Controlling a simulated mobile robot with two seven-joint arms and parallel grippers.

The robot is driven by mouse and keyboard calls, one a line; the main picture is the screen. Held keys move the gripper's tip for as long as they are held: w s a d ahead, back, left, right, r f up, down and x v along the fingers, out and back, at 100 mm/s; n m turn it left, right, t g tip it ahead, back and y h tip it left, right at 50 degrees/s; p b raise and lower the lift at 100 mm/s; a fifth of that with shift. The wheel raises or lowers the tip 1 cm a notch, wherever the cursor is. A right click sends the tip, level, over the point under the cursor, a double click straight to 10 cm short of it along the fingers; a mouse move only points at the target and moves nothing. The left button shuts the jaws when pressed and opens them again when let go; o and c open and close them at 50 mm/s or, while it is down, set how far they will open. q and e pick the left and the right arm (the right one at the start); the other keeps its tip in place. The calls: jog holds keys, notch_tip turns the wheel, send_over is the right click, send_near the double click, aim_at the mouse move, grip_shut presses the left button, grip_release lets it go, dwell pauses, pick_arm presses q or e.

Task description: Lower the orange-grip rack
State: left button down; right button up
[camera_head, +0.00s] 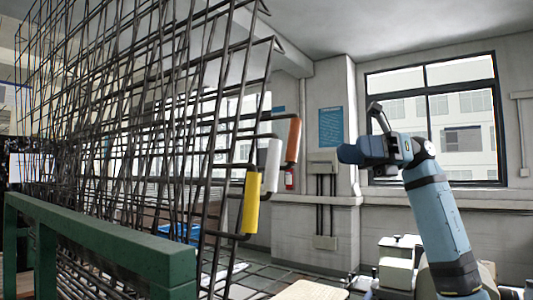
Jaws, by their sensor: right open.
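The orange grip (293,140) hangs on a bent rod at the right edge of the upright dark wire racks. It is the farthest right of three coloured grips. A white grip (272,165) and a yellow grip (251,203) sit to its lower left on other racks. The wire meshes overlap, so I cannot tell which mesh belongs to the orange grip. My right gripper (376,112) is open, with its dark fingers pointing up, to the right of the orange grip and apart from it. Nothing shows in its jaws. My left gripper is out of view.
A green frame beam (120,243) runs along the lower left in front of the racks. A blue crate (182,232) shows behind the mesh. Pale boxes (398,262) stand low at the right. Open air separates my right gripper from the grips.

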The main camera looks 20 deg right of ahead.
aim_at(293, 153)
jog(key=a+p, duration=0.1)
jog(key=a, duration=0.8)
jog(key=a+p, duration=0.1)
jog(key=a, duration=0.3)
jog(key=shift+a+r+p, duration=0.3)
grip_shut()
